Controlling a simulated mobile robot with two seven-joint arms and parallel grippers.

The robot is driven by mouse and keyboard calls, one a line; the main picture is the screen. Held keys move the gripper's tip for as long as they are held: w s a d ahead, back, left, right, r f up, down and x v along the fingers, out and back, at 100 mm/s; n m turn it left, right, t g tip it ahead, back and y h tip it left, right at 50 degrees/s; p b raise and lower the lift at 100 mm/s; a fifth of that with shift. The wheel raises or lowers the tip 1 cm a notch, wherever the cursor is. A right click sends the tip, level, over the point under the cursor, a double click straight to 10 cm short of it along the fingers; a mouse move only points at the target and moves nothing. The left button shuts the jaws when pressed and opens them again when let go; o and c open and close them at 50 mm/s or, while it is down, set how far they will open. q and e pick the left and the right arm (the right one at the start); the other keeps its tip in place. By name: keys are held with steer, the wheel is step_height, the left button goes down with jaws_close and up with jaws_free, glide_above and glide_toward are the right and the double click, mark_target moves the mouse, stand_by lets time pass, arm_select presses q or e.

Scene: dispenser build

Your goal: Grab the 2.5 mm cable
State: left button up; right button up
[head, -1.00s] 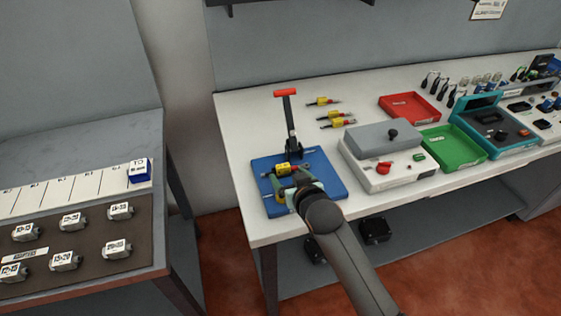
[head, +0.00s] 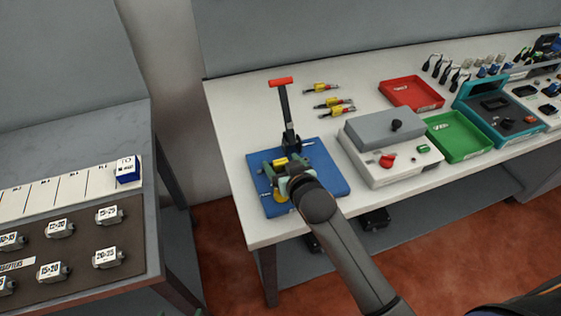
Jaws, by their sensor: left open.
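Three short cable-like pieces with yellow bodies and dark and red ends lie on the white table behind the blue fixture: a back one (head: 320,87), a middle one (head: 333,103) and a front one (head: 335,111). Their markings are too small to read, so I cannot tell which is 2.5 mm. My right gripper (head: 283,177) is at the blue fixture (head: 328,170), next to its red-handled lever; its fingers are partly hidden by my wrist, and a yellow part shows there. Only a small green tip of my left gripper (head: 199,312) shows at the bottom edge, far from the cables.
A grey-and-white machine (head: 385,165) stands right of the fixture, with a red tray (head: 436,103) and a green tray (head: 483,152) beyond. A side bench (head: 137,222) at left carries labelled adapters. The table left of the yellow pieces is clear.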

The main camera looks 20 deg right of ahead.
jaws_close()
stand_by(0.5)
steer(key=shift+w+r, duration=0.1)
steer(key=shift+r, duration=0.05)
